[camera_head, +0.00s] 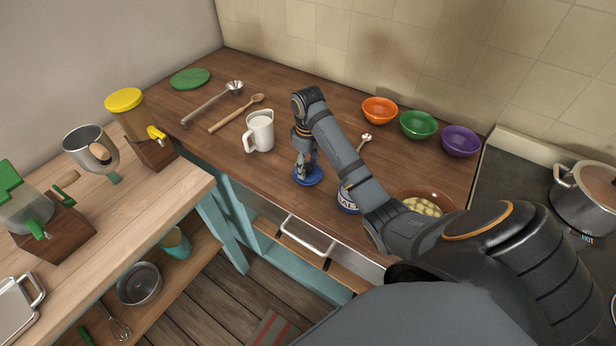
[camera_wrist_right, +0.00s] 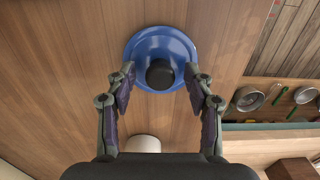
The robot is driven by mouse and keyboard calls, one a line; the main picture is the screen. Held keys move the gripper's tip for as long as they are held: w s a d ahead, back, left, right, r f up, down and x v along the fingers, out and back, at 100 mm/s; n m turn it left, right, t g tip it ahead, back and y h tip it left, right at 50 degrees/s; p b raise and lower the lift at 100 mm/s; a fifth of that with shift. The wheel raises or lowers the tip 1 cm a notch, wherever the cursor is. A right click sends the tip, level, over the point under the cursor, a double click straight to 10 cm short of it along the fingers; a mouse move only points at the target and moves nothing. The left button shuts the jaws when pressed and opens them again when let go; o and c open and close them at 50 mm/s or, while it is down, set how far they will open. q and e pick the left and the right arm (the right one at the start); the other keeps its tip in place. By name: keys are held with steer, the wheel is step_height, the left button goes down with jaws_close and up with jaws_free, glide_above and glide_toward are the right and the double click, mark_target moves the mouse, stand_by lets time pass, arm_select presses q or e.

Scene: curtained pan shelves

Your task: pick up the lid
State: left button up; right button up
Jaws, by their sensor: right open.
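The lid (camera_head: 313,178) is a blue round disc on the brown wooden counter, partly hidden by my right gripper in the head view. In the right wrist view the lid (camera_wrist_right: 147,46) shows almost whole, with a black knob (camera_wrist_right: 160,74) in its middle. My right gripper (camera_wrist_right: 161,80) is open, its fingertips on either side of the knob and apart from it. The fingers overlap the lid's near rim in that view. In the head view the right gripper (camera_head: 306,163) points down over the lid. My left gripper does not show.
A white jug (camera_head: 260,132) stands left of the lid. A blue-and-white jar (camera_head: 347,197) is close on the right, partly behind my arm. Orange (camera_head: 380,110), green (camera_head: 418,125) and purple (camera_head: 460,141) bowls line the wall. A wooden spoon (camera_head: 236,113) lies farther left.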

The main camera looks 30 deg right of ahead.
steer(key=shift+s, duration=0.1)
steer(key=c, duration=0.4)
jaws_close()
steer(key=shift+r+p, duration=0.1)
steer(key=shift+p, duration=0.2)
